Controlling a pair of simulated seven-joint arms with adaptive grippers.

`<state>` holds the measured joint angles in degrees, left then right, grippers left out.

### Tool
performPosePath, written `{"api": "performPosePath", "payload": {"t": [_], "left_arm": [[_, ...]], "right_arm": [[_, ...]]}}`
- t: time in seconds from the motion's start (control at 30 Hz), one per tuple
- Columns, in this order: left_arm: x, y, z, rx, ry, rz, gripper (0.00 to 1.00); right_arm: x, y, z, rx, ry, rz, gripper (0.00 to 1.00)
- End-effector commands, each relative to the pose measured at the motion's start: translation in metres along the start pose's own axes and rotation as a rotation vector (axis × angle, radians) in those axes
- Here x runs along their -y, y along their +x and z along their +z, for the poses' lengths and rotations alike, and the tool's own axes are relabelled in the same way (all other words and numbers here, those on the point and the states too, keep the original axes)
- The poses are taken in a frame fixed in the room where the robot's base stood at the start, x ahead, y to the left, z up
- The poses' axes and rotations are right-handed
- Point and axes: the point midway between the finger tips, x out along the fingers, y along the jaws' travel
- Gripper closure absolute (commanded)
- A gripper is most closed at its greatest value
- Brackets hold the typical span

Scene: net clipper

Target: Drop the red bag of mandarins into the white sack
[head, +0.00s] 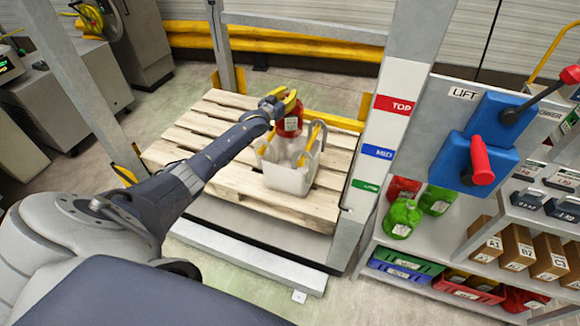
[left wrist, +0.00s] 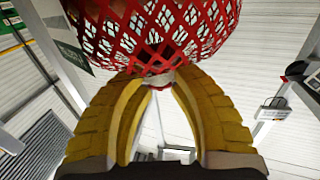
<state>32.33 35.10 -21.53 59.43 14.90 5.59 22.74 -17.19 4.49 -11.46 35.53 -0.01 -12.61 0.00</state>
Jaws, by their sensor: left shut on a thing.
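My left gripper (head: 288,102) has yellow fingers and is shut on the top of the red bag of mandarins (head: 289,126). In the left wrist view the red netting (left wrist: 150,30) fills the top of the picture, with the yellow fingers (left wrist: 158,82) closed at its gathered end. The white sack (head: 287,178) stands upright on the wooden pallet, with yellow parts at its rim. In the head view the red bag overlaps the back of the sack's opening; I cannot tell whether its lower end is inside. My right gripper is not in view.
The pallet (head: 215,125) lies in a lift frame with a grey post (head: 385,110) at its right. Lift levers (head: 482,160) stand at the right. Below, a shelf holds green net bags (head: 402,217) and another red bag (head: 404,188). Bare pallet surrounds the sack.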

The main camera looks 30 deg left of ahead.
Motion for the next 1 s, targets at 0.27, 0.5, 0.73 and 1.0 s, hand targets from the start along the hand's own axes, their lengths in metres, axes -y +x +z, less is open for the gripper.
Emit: {"api": "performPosePath", "payload": {"t": [0.27, 0.5, 0.73, 1.0], "left_arm": [[0.000, 0.000, -0.001, -0.002, -0.001, 0.000, 0.55], [0.000, 0.000, 0.002, 0.003, 0.001, 0.000, 0.51], [-0.001, -0.008, 0.002, 0.001, -0.001, 0.001, 0.51], [0.000, -0.040, 0.001, 0.001, -0.001, 0.001, 0.51]], "right_arm": [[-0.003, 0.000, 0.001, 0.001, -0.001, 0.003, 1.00], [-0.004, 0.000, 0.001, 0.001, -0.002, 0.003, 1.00], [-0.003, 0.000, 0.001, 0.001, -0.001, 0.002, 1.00], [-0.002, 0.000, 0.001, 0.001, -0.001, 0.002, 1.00]]}}
